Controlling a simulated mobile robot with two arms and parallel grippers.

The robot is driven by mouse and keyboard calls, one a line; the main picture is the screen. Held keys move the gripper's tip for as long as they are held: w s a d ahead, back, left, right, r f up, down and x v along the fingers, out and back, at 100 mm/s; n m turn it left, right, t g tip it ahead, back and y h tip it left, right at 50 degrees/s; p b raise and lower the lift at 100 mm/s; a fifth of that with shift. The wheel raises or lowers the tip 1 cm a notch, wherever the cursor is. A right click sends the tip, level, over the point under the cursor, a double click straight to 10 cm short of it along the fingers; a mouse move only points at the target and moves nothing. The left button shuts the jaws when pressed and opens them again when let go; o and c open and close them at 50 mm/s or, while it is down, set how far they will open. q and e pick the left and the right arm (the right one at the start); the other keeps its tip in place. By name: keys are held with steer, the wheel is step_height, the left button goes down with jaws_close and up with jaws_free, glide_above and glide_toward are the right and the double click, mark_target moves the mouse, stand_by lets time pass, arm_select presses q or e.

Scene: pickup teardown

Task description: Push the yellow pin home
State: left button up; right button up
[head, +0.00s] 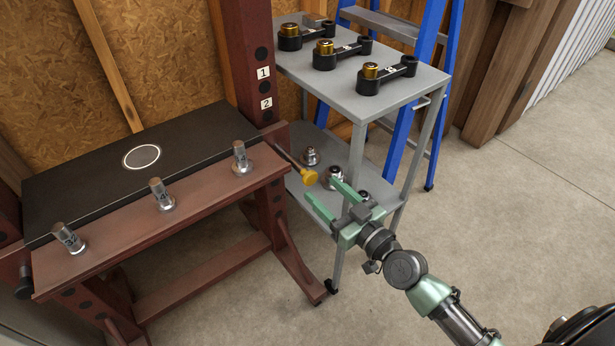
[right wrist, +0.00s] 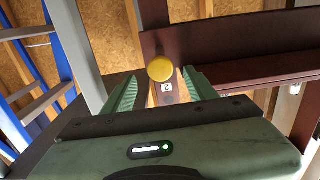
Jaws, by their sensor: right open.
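The yellow pin (head: 309,177) has a round yellow knob on a thin dark rod. Its rod runs up and left toward the right side of the dark red post (head: 262,90), and much of it stands out of the frame. My right gripper (head: 321,189) is open and empty, with its green fingers pointing at the knob from the lower right. In the right wrist view the yellow knob (right wrist: 160,69) sits centred between and just beyond the fingertips (right wrist: 161,82). I cannot tell whether they touch it. My left gripper is not in view.
A grey two-shelf cart (head: 352,95) stands behind, with black arm-shaped parts on top and small metal parts below. The dark red bench frame (head: 180,205) carries several metal pegs. A blue ladder (head: 415,90) stands behind the cart. The concrete floor at the right is clear.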

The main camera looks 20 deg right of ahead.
mark_target(312, 180)
steer(key=x, duration=0.6)
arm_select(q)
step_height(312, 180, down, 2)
arm_select(e)
jaws_close()
stand_by(1.2)
